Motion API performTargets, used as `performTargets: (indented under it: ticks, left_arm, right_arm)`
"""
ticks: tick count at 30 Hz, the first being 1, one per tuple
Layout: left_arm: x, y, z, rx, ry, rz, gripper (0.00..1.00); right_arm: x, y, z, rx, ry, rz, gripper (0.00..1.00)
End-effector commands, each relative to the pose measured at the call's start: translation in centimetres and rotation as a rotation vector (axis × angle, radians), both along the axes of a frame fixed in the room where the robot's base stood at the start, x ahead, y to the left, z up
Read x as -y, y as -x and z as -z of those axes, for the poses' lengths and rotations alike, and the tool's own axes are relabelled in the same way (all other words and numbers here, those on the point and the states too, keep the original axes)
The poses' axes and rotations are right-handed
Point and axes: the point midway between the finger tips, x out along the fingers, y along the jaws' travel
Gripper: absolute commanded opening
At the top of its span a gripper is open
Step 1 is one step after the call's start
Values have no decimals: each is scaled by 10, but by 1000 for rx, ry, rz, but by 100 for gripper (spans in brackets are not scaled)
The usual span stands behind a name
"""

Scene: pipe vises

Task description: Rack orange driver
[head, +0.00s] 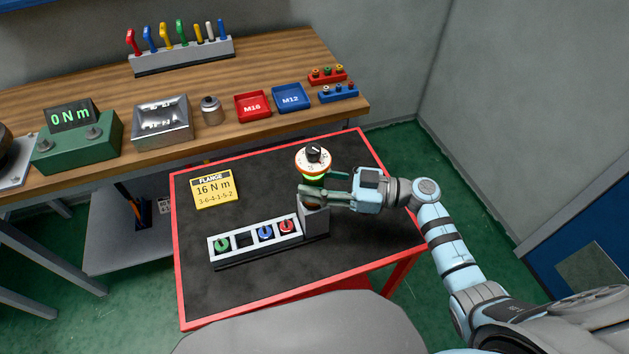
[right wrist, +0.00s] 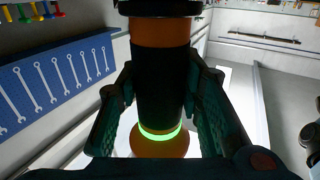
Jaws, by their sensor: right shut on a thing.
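The orange driver (head: 313,160) stands upright, with a white dial and black knob at its top and a glowing green ring. My right gripper (head: 312,188) is shut on it above a tall grey block (head: 316,222). In the right wrist view the driver's black sleeve (right wrist: 160,85) is between both fingers. I cannot tell whether its lower end is in the block. The block adjoins the right end of a low rack (head: 255,255). The rack holds green, blue and red drivers, with an empty dark slot (head: 243,240) between green and blue. My left gripper is out of view.
The rack stands on a black-topped, red-edged cart (head: 340,270). A yellow FLANGE 16 Nm card (head: 214,190) lies behind the rack. The wooden bench behind carries a torque tester (head: 78,140), trays and socket holders. The cart's right and front areas are clear.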

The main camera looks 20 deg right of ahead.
Motion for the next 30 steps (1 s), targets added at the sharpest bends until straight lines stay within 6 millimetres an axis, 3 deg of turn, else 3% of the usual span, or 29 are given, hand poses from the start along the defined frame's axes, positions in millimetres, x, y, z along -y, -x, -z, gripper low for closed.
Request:
performTargets:
  ticks: [8,9,12,23,26,30]
  left_arm:
    - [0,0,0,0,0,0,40]
    - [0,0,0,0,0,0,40]
    - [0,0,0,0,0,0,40]
    - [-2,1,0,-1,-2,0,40]
    - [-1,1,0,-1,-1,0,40]
    - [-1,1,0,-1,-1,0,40]
  right_arm:
    - [0,1,2,-4,1,-1,0]
    - [0,1,2,-4,0,-1,40]
    - [0,1,2,-4,1,-1,56]
    - [4,2,3,-5,4,0,57]
    - [18,8,3,-6,6,1,57]
    - [53,23,3,-7,8,0,57]
